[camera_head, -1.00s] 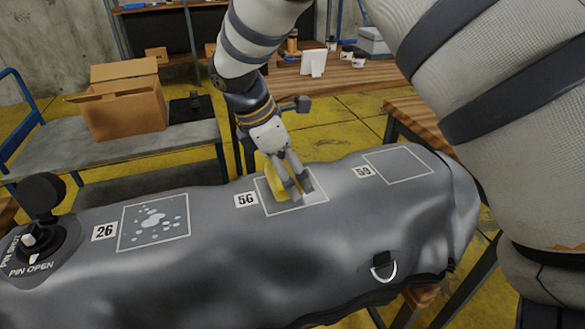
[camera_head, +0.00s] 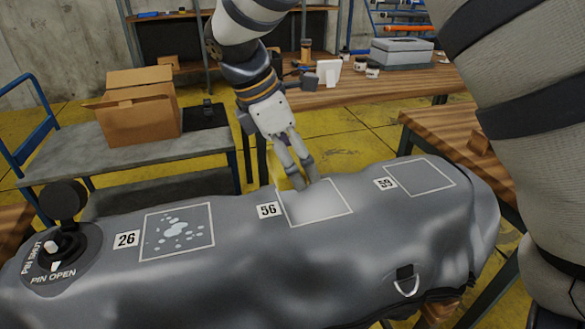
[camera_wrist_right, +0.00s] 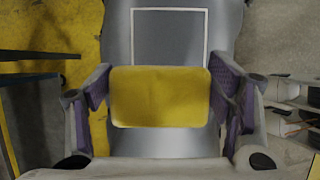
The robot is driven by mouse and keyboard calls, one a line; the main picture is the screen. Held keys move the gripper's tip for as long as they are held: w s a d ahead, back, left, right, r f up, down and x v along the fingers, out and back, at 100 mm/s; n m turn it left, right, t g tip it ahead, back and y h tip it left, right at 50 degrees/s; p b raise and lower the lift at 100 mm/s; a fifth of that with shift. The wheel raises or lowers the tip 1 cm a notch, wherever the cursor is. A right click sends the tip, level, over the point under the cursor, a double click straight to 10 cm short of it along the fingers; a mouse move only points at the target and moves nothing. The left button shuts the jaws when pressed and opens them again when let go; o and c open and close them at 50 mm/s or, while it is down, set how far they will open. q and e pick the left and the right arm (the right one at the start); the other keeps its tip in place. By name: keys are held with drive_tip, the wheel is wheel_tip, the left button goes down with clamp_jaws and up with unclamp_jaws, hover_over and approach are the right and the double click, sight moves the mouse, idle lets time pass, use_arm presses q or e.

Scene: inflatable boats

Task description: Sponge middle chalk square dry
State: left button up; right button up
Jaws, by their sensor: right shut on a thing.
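The grey inflatable tube (camera_head: 330,265) carries three chalk squares. The middle chalk square (camera_head: 322,208), by label 56 (camera_head: 268,210), looks free of drops and has a pale sheen. My right gripper (camera_head: 303,182) is at this square's far left edge, pointing down. In the right wrist view, it is shut on a yellow sponge (camera_wrist_right: 160,97), held between its purple-padded fingers. A chalk-outlined square (camera_wrist_right: 170,40) shows just beyond the sponge there. My left gripper is not in view.
The left square (camera_head: 178,232), by label 26, has white wet spots. The right square (camera_head: 420,177), by label 59, looks plain. A black valve (camera_head: 65,240) rises at the tube's left; a D-ring (camera_head: 405,284) sits in front. A cart with a cardboard box (camera_head: 138,115) stands behind.

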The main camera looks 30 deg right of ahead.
drive_tip(key=shift+r, duration=1.05)
